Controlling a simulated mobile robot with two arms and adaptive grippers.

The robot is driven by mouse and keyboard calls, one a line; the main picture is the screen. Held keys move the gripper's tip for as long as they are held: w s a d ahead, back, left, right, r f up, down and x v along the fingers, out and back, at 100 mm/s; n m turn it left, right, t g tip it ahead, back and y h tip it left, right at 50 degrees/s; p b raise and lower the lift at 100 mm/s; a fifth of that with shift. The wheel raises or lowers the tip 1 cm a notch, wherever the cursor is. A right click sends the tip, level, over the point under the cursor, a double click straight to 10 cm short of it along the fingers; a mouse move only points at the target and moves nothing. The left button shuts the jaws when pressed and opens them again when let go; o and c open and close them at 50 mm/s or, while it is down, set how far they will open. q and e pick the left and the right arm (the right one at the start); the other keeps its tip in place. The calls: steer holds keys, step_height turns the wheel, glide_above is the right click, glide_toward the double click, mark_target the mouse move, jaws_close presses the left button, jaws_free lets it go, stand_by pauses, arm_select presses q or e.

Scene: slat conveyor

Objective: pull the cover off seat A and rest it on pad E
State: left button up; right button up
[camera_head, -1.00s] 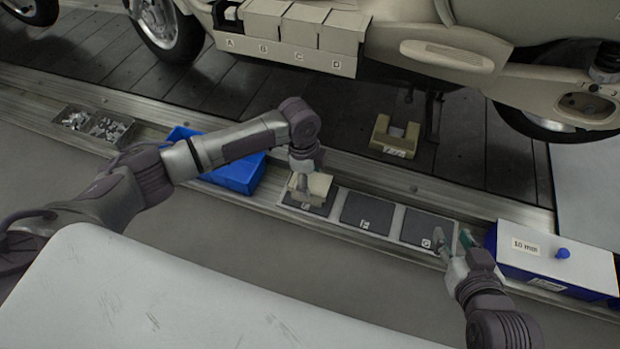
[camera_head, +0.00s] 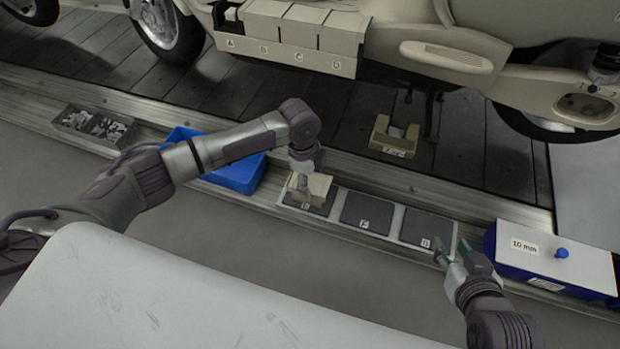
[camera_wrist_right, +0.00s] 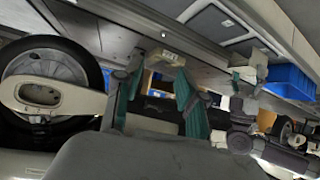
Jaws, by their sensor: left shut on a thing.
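The beige cover (camera_head: 317,187) is at pad E (camera_head: 308,208), the left dark pad in a row of three. My left gripper (camera_head: 303,184) is shut on it from above. The cover looks to be on the pad or just over it; a small gap cannot be ruled out. Seat A (camera_head: 229,28) is at the left end of the labelled rack on the vehicle and has no block like those at B, C and D. My right gripper (camera_head: 452,252) is near the right pad, empty; its fingers stand apart in the right wrist view (camera_wrist_right: 155,98).
Pads F (camera_head: 367,212) and G (camera_head: 426,229) are bare. A blue bin (camera_head: 238,176) stands behind my left arm, a parts tray (camera_head: 92,126) farther left. A white-lidded blue box (camera_head: 556,260) is at the right. A beige notched block (camera_head: 394,135) lies on the slats.

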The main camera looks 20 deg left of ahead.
steer(key=shift+s+d+f+g, duration=0.25)
steer(key=shift+s+f+g, duration=0.25)
steer(key=shift+s, duration=0.15)
stand_by(0.4)
arm_select(q)
steer(key=o, duration=1.4)
steer(key=shift+c, duration=0.2)
arm_select(e)
steer(key=shift+w, duration=0.1)
